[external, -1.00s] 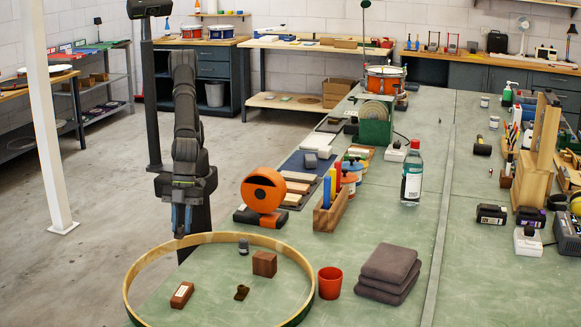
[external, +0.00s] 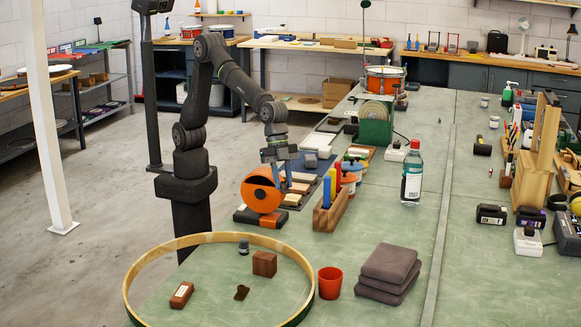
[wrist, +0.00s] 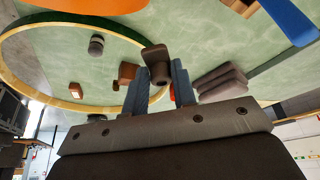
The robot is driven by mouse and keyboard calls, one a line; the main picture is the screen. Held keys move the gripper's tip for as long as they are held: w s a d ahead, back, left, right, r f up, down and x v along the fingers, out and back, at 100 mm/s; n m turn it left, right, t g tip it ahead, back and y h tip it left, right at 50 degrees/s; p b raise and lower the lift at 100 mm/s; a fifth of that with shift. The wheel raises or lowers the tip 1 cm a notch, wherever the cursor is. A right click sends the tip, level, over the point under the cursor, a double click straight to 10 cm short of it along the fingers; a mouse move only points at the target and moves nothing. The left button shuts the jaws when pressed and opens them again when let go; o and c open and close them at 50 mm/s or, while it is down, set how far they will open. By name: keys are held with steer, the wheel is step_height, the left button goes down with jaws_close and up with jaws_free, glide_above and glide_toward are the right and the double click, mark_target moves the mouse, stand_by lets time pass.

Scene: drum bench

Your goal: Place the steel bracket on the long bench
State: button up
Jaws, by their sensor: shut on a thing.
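My gripper (external: 283,182) hangs fingers-down beside the orange round device, above the green-topped long bench (external: 385,225). In the wrist view my gripper (wrist: 167,84) has its blue-grey fingers around a dark brown, angular piece with a rounded end (wrist: 156,62), which I take to be the bracket. It is held clear of the bench. In the external view the held piece cannot be made out at the fingertips.
A wooden hoop (external: 128,290) lies at the near end around a brown block (external: 264,264), a labelled block (external: 181,295) and a dark knob (external: 244,247). A red cup (external: 330,283), folded cloths (external: 388,272) and an orange device (external: 263,190) stand nearby. Bench right of the bottle (external: 411,175) is partly clear.

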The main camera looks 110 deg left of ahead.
steer(key=a+f+n+y, duration=0.1)
steer(key=a+f+n, duration=0.2)
steer(key=a, duration=0.6)
steer(key=s+a+f+n+t+y, duration=0.1)
steer(key=a+f+n, duration=0.2)
steer(key=a, duration=0.6)
steer(key=a+f+n+y, duration=0.1)
steer(key=a+f+n, duration=0.3)
steer(key=a, duration=0.5)
steer(key=shift+s+f+y, duration=0.15)
steer(key=shift+f, duration=0.35)
steer(key=shift+s+f+y, duration=0.15)
steer(key=shift+f, duration=0.35)
steer(key=s+a+r+n+y, duration=0.1)
steer(key=s+a+r+n, duration=0.2)
steer(key=a, duration=0.6)
steer(key=s+a+r+n+y, duration=0.1)
steer(key=s+a+r+n, duration=0.15)
steer(key=s+a, duration=0.45)
steer(key=s+a+r+n+y, duration=0.1)
steer(key=a+r+n, duration=0.15)
steer(key=a, duration=0.75)
steer(key=n, duration=0.1)
glide_above(302, 159)
steer(key=shift+g, duration=0.4)
steer(key=f, duration=0.7)
steer(key=shift+w+d+f, duration=0.1)
steer(key=shift+d+f, duration=0.1)
steer(key=shift+f, duration=2.15)
